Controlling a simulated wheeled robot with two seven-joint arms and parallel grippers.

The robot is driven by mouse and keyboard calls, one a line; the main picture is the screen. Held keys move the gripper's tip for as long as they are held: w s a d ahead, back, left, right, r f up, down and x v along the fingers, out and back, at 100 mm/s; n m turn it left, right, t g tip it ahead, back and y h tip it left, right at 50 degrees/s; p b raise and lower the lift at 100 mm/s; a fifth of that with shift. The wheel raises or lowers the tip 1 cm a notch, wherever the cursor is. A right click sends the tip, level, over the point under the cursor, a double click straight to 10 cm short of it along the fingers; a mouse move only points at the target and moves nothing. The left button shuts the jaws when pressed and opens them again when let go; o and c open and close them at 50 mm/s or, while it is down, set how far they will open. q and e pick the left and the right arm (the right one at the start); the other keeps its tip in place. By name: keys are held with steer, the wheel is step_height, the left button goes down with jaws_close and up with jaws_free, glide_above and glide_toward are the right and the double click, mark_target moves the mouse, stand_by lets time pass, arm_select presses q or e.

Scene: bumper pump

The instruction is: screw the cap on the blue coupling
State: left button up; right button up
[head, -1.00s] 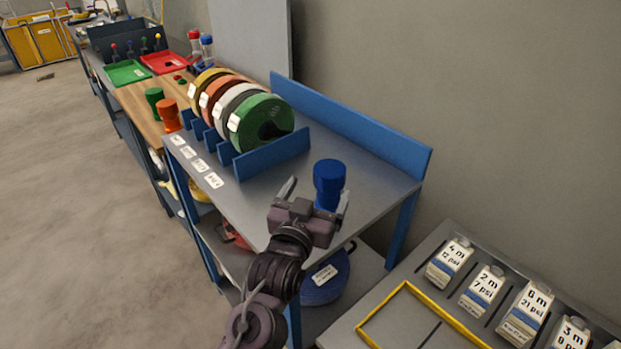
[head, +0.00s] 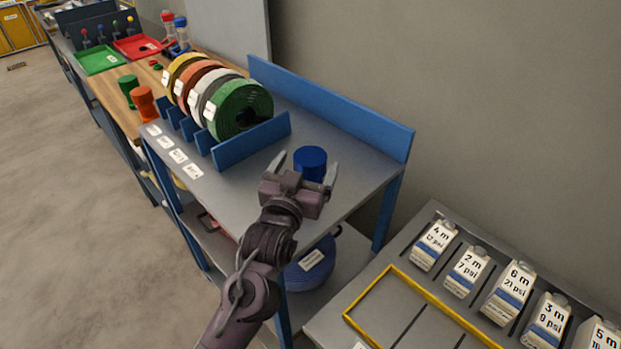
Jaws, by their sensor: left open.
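The blue coupling (head: 310,163) is a short upright blue cylinder on the front right part of the grey bench top. Its round top shows; its lower part is hidden behind my left gripper. I cannot tell from here where a separate cap ends and the coupling begins. My left gripper (head: 305,167) is open, with one finger to the left of the blue cylinder and one to the right. Whether the fingers touch it I cannot tell. My right gripper is not in view.
A rack of coiled hoses (head: 240,108) stands left of the coupling. A blue back rail (head: 340,108) edges the bench. Green (head: 128,90) and orange (head: 143,103) couplings stand farther back. A grey table with labelled blocks (head: 508,292) and a yellow frame (head: 440,306) is at lower right.

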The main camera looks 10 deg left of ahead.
mark_target(313, 150)
arm_select(q)
steer(key=shift+w+r, duration=0.1)
steer(key=shift+w, duration=0.05)
steer(key=w, duration=0.1)
steer(key=w+p, duration=0.1)
steer(key=w, duration=0.1)
steer(key=w+p, duration=0.1)
steer(key=shift+w+d+f, duration=0.2)
steer(key=shift+w+d, duration=0.05)
steer(key=shift+w, duration=0.15)
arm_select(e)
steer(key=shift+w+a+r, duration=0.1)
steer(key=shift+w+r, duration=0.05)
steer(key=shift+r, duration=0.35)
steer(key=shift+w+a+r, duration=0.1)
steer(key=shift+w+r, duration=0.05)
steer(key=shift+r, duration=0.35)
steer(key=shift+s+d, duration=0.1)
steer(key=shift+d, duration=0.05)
arm_select(q)
steer(key=c, duration=1.8)
step_height(313, 150, up, 20)
steer(key=shift+r+b, duration=0.1)
steer(key=shift+b, duration=0.65)
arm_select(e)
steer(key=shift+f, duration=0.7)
